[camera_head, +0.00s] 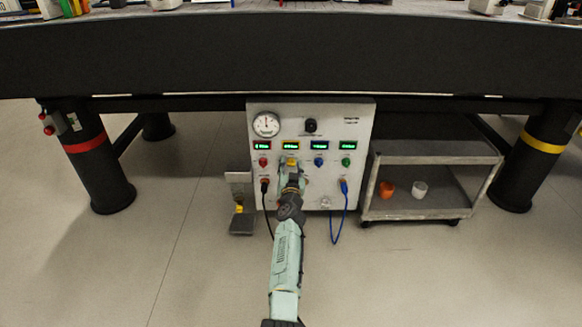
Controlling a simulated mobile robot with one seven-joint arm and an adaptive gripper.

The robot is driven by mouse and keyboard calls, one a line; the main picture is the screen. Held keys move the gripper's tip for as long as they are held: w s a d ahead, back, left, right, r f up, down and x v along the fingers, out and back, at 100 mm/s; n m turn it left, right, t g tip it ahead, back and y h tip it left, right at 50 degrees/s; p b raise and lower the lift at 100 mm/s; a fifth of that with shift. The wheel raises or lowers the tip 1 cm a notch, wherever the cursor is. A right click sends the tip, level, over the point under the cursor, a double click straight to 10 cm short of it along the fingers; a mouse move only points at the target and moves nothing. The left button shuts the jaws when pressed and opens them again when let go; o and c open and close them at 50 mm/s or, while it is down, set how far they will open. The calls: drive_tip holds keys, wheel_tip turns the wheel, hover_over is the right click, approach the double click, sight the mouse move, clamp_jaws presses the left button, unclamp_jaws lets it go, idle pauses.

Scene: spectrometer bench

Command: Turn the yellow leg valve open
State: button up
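The white control panel (350,150) stands under the bench. It has a row of red, yellow, blue and green valve knobs, each below a small lit display. The yellow valve (291,161) is second from the left, and its lower part is hidden by my gripper. My gripper (290,168) is at the front of the panel, right at or just below the yellow valve. I cannot tell whether it touches the valve, nor whether its fingers are open or shut. The valve's turn angle is too small to read.
A red valve (263,162) is to the left, a blue valve (319,162) and a green valve (346,162) to the right. Black and blue cables (335,228) hang in front. A grey cart (435,150) stands right of the panel. Bench legs carry red and yellow bands.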

clamp_jaws()
idle(0.5)
drive_tip(key=m, duration=0.4)
drive_tip(key=shift+m, duration=0.3)
drive_tip(key=m, duration=0.4)
drive_tip(key=shift+m+b, duration=0.3)
drive_tip(key=m, duration=0.4)
drive_tip(key=shift+r+m, duration=0.1)
drive_tip(key=shift+m, duration=2.3)
